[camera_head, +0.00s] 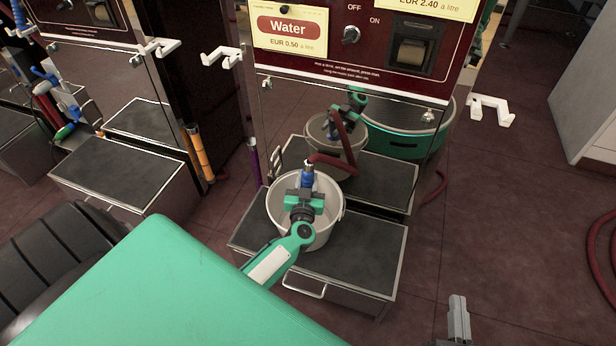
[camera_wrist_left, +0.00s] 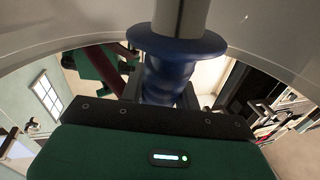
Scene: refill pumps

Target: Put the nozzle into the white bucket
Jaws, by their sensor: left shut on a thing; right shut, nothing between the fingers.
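The white bucket (camera_head: 331,228) stands upright on a low step with a dark mat, in front of the water pump. My left gripper (camera_head: 306,192) is over the bucket's opening and shut on the blue nozzle (camera_head: 308,178). A dark red hose (camera_head: 335,163) runs from the nozzle toward the pump. In the left wrist view, the nozzle's blue collar (camera_wrist_left: 178,45) and grey spout show against the bucket's pale wall (camera_wrist_left: 80,28). The spout's tip is out of frame, and its depth in the bucket is unclear. My right gripper (camera_head: 459,305) is shut and empty at the lower right.
The low step (camera_head: 372,262) abuts the shiny pump front, which mirrors the bucket and gripper. White hooks (camera_head: 222,57) (camera_head: 491,110) stick out on either side of the pump. Another step (camera_head: 125,180) stands at left; a red hose (camera_head: 598,260) lies at right.

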